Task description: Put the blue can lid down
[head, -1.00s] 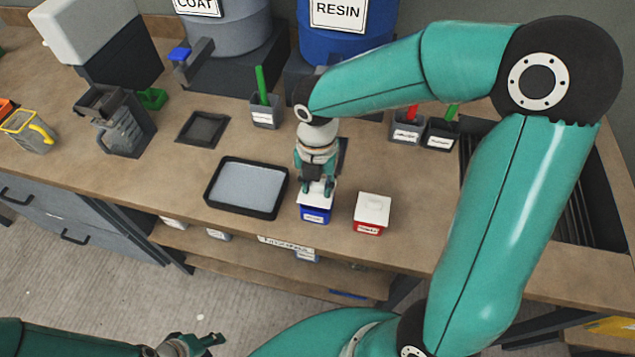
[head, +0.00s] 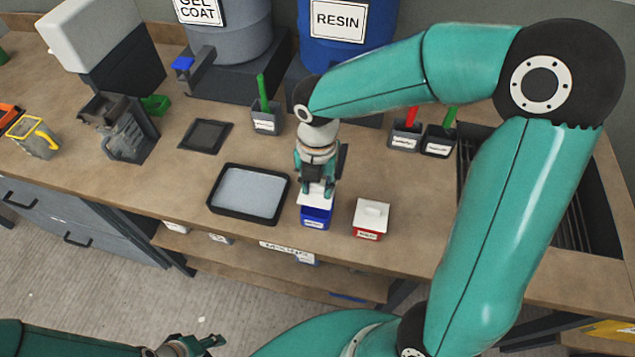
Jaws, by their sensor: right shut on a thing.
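The blue can (head: 315,218) stands near the front edge of the workbench, right of the grey-filled tray. Its white lid (head: 314,200) is at the fingertips of my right gripper (head: 316,191), which reaches down from above and is shut on it. The lid is over the can, with a wide band of blue showing below it; it looks slightly raised, but the gap is hard to judge. The gripper hides the lid's knob and back part. My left gripper (head: 208,344) is low at the bottom edge, away from the bench; its finger opening is unclear.
A red can (head: 368,232) with a white lid (head: 373,212) stands just right. The black-rimmed tray (head: 212,197) is close on the left. A flat dark plate (head: 205,136) and a small pot (head: 266,122) lie behind. Bench right of the red can is clear.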

